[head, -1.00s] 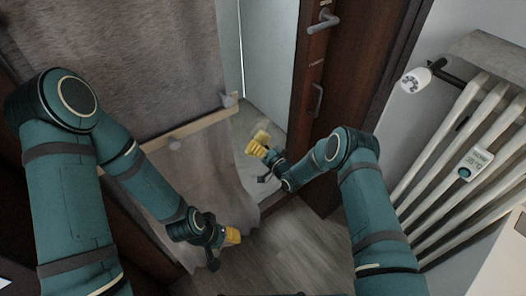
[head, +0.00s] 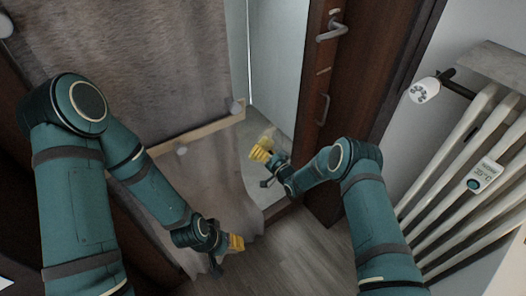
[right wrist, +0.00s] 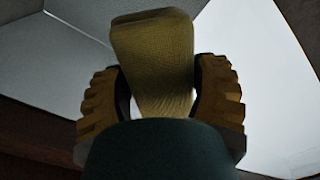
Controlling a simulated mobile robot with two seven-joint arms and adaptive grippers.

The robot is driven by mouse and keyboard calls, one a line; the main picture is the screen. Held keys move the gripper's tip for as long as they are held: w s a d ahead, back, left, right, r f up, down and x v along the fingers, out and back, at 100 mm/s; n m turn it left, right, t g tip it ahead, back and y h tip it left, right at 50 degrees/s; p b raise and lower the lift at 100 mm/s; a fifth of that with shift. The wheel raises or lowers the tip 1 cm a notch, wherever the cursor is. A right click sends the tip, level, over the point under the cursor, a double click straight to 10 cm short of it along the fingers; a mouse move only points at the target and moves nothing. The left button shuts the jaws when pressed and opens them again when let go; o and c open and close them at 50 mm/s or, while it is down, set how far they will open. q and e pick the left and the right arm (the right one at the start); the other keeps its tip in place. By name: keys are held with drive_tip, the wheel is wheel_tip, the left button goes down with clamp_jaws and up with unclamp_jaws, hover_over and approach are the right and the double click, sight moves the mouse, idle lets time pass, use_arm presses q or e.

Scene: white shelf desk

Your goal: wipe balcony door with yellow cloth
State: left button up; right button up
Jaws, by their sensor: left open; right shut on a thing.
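The yellow cloth (right wrist: 155,60) rises between the fingers of my right gripper (right wrist: 160,95) in the right wrist view, pinched at its lower part. In the head view the cloth (head: 270,136) is a small pale patch just above my right gripper (head: 262,151). This gripper is over the pale floor of the door opening. The dark brown door (head: 335,75), with a lever handle, stands beyond it to the right; the gripper looks apart from it. My left gripper (head: 236,243) is open and empty, low in front of the curtain's lower edge.
A brownish curtain (head: 150,60) hangs at the left, with a pale wooden strip (head: 205,131) across it. A white radiator (head: 445,160) with a valve knob (head: 424,90) is on the right wall. Bare wooden floor (head: 290,250) lies between my arms.

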drive_tip(key=shift+x, duration=0.8)
